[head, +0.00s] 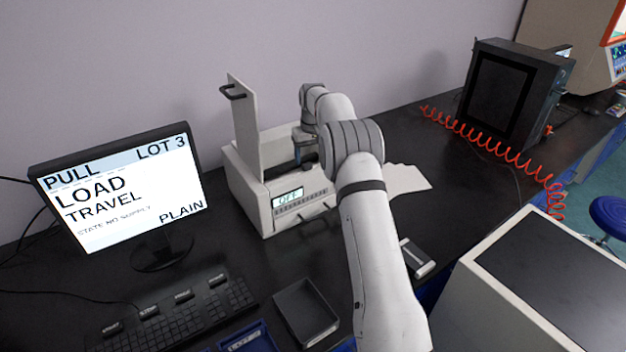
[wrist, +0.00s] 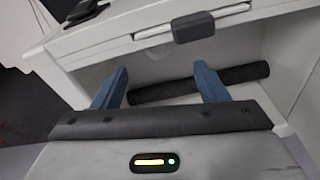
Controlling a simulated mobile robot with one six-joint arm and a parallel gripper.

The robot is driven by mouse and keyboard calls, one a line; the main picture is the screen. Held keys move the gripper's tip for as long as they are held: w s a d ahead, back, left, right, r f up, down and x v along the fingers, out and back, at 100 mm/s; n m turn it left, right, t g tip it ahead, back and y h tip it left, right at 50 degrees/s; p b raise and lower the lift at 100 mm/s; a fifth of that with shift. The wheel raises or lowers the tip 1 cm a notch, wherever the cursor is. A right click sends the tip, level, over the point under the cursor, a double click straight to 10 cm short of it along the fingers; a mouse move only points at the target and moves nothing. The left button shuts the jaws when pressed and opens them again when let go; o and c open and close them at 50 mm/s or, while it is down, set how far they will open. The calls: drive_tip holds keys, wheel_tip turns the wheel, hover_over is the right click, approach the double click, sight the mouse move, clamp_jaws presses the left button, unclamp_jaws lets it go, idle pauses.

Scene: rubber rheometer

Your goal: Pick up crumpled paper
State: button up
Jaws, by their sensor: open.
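My gripper (wrist: 160,72) is open in the wrist view, its two blue fingers spread apart inside the opening of a white machine. No object is clearly held between them. A pale rounded shape (wrist: 157,52) shows faintly just beyond the fingertips; I cannot tell whether it is crumpled paper. A dark roller (wrist: 240,76) lies across the opening behind the fingers. In the head view the white machine (head: 247,196) stands with its tall panel (head: 243,125) raised and its display reading OFF. My arm hides part of the machine, and no crumpled paper is clear there.
A monitor (head: 125,190) and keyboard (head: 175,312) stand left. A black open tray (head: 306,313) lies in front of the machine. Flat white sheets (head: 408,178) lie right of it. A coiled red hose (head: 500,150) runs near a dark box (head: 510,90) at the back right.

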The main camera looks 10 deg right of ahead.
drive_tip(key=f, duration=0.2)
drive_tip(key=w, duration=0.1)
drive_tip(key=shift+w+d+f, duration=0.1)
drive_tip(key=shift+d+f, duration=0.2)
drive_tip(key=shift+f, duration=0.1)
drive_tip(key=f+p, duration=0.1)
drive_tip(key=f, duration=0.4)
drive_tip(key=f+p, duration=0.1)
drive_tip(key=f, duration=0.1)
drive_tip(key=shift+w+a+f+p, duration=0.2)
drive_tip(key=shift+w+a+p, duration=0.05)
drive_tip(key=shift+w+p, duration=0.15)
drive_tip(key=shift+c, duration=0.5)
drive_tip(key=c, duration=1)
